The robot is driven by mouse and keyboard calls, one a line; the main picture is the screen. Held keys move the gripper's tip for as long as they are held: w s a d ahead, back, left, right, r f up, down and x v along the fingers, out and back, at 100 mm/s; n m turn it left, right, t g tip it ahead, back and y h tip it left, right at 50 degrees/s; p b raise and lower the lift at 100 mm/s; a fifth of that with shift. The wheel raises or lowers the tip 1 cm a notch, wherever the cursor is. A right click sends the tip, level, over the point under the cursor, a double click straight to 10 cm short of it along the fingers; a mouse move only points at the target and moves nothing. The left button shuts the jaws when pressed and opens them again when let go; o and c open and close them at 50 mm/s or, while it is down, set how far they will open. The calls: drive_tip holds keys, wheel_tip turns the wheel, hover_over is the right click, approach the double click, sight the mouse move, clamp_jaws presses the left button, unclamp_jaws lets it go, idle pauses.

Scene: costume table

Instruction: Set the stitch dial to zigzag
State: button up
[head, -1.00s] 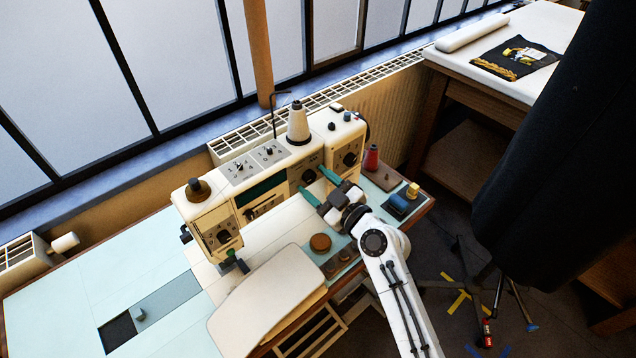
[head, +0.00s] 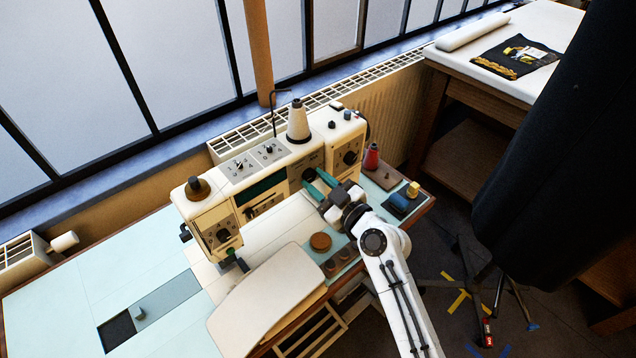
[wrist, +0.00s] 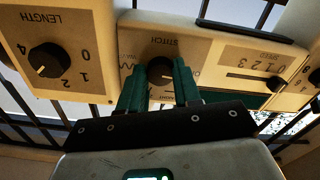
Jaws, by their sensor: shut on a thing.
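The cream sewing machine (head: 285,165) stands on the pale blue table. Its stitch dial (wrist: 160,68) is a dark round knob on a panel marked STITCH, with small symbols around it; a zigzag mark shows to its left in the wrist view. My gripper (wrist: 161,82), with green fingers, is shut on the dial, one finger on each side. In the head view my gripper (head: 313,184) reaches the machine's front from the right, and the fingers partly cover the dial. I cannot make out where the dial's pointer is.
A length dial (wrist: 48,60) is close by on a protruding block, and a speed slider (wrist: 255,78) is on the other side. A thread cone (head: 298,124) tops the machine. A red spool (head: 371,157) and blue pincushion (head: 398,205) stand to the right.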

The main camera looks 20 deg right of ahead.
drive_tip(key=m+b, duration=0.1)
drive_tip(key=m, duration=0.4)
drive_tip(key=shift+a+m, duration=0.1)
drive_tip(key=shift+m, duration=0.3)
drive_tip(key=m, duration=0.5)
drive_tip(key=shift+m, duration=0.3)
drive_tip(key=m+p, duration=0.1)
drive_tip(key=m, duration=0.2)
drive_tip(key=m+p, duration=0.1)
drive_tip(key=m, duration=0.2)
drive_tip(key=shift+s+a+r, duration=0.1)
drive_tip(key=shift+r, duration=0.1)
drive_tip(key=shift+m+p, duration=1.2)
drive_tip(key=shift+m, duration=1.5)
drive_tip(key=o, duration=1.1)
drive_tip(key=shift+c, duration=0.2)
drive_tip(key=shift+s, duration=0.1)
